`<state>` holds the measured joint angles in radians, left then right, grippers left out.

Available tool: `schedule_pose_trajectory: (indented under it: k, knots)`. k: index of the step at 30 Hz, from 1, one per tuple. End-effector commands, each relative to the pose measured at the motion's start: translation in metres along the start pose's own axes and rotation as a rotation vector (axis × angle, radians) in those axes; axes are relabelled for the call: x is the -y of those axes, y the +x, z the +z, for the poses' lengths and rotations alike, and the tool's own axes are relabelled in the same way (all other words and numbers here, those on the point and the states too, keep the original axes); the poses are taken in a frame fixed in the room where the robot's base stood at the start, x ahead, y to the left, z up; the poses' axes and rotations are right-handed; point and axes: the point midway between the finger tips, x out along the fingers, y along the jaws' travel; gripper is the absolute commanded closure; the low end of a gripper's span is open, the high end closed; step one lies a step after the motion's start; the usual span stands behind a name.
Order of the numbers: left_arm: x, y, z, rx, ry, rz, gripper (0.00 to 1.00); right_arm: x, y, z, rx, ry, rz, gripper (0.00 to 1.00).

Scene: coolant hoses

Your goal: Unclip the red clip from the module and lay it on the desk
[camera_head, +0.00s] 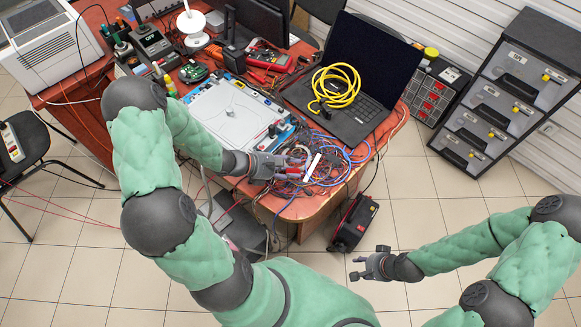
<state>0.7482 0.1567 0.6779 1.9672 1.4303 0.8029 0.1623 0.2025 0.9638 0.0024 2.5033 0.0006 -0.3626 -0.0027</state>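My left gripper (284,167) reaches over the front part of the red-brown desk (300,209), at the tangle of red and blue hoses (337,170). Small red parts show at its fingertips, but I cannot tell the red clip apart from the hoses there. A small white bar (313,166), which may be the module, lies just right of the fingertips. Whether the fingers are closed on anything is too small to tell. My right gripper (360,267) is open and empty, low over the floor to the right of the desk.
A white board with blue edges (225,112) lies left of the hoses. A laptop (357,100) with a coiled yellow cable (336,86) stands behind them. The desk's front corner has a small bare strip. A black and red case (353,222) stands on the floor.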

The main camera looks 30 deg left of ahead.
Motion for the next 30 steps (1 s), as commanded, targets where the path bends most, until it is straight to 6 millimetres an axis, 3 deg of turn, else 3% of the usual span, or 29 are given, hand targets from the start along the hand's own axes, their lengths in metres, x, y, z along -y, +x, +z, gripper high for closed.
schedule_pose_trajectory:
  k: [14,30]
  knots:
    - [-0.001,-0.009,-0.001,-0.003,0.0,0.003,0.54,0.0,0.0,0.0,0.0,0.0,0.0,0.6]
    - [-0.001,-0.103,-0.001,-0.002,0.0,0.004,0.54,0.0,0.0,0.0,0.0,0.0,0.0,0.6]
